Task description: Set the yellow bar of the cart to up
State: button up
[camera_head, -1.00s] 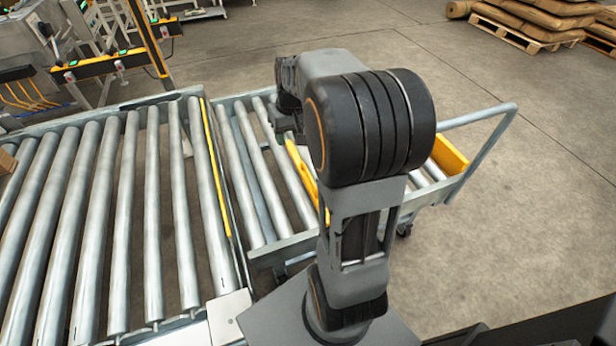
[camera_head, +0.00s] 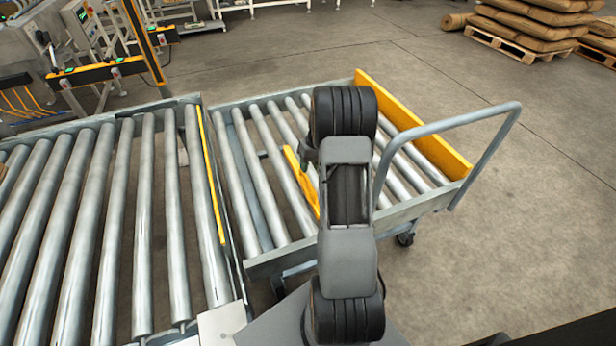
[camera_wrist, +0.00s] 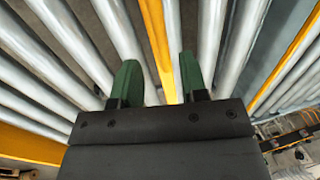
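The cart (camera_head: 293,254) is a grey frame with silver rollers beside the conveyor. Its yellow bar (camera_head: 294,170) runs across the middle of the rollers, partly hidden behind my arm; I cannot tell from these views how far it is tilted. In the wrist view the bar (camera_wrist: 153,28) runs between the two green fingers of my gripper (camera_wrist: 158,78). The fingers are apart, one on each side of the bar, with a gap visible. My gripper is hidden behind my arm in the head view.
A yellow board (camera_head: 440,150) stands at the cart's far right end, near a grey push handle (camera_head: 487,118). The roller conveyor (camera_head: 110,220), with a yellow strip (camera_head: 211,180) along its edge, lies left. Pallets with brown sacks (camera_head: 525,30) stand at the back right. The right floor is clear.

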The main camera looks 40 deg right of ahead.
aim_at(307, 178)
jog(key=shift+w+a+f, duration=0.1)
jog(key=shift+a+f, duration=0.05)
jog(key=shift+f, duration=0.7)
jog(key=shift+a+f, duration=0.2)
jog(key=shift+f, duration=0.6)
jog(key=shift+w+a+f, duration=0.1)
jog(key=shift+a+f, duration=0.05)
jog(key=shift+f, duration=0.7)
jog(key=shift+c, duration=0.4)
grip_shut()
